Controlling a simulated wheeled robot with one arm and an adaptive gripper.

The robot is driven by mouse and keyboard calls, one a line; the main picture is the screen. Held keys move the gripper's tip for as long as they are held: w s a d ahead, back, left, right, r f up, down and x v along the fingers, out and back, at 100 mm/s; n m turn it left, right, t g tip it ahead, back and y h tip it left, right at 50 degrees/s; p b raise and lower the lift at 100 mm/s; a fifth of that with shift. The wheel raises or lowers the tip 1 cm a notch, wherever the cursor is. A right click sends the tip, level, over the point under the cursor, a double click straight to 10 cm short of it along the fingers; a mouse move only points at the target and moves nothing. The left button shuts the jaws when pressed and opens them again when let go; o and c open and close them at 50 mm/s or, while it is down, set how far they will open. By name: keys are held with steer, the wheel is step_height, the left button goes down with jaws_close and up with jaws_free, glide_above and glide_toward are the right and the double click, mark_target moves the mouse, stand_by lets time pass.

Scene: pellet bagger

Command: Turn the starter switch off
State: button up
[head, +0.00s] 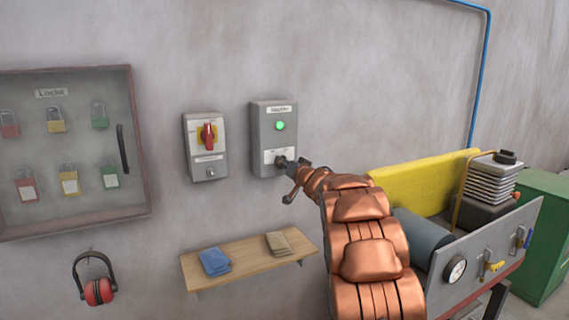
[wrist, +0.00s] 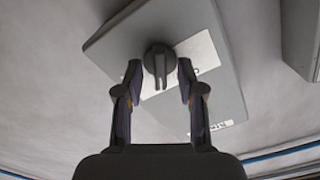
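The starter box (head: 274,139) is a grey box on the wall with a lit green lamp (head: 280,126) and a label at its top. Its dark rotary switch (wrist: 159,65) sits on a white plate; the wrist view shows the knob with a raised grip bar. In the head view the knob (head: 281,160) is partly covered by my gripper (head: 291,167). In the wrist view my gripper (wrist: 157,74) is open, with one finger on each side of the knob. A gap shows between the fingers and the grip bar; I cannot tell whether they touch the knob's rim.
A grey box with a red rotary handle (head: 208,135) is mounted left of the starter box. A lock cabinet (head: 140,150) hangs further left. A wooden shelf (head: 235,266) with cloths is below. A yellow-topped machine (head: 425,180) stands at the right.

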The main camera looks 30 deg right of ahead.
steer(key=shift+w, duration=0.1)
jaws_close()
stand_by(0.3)
stand_by(0.4)
steer(key=shift+a+r+n+b, duration=0.1)
steer(key=shift+n+b, duration=0.35)
steer(key=shift+n, duration=2.55)
steer(key=shift+a+r+n+b, duration=0.1)
steer(key=shift+n+b, duration=0.3)
steer(key=shift+n, duration=2.6)
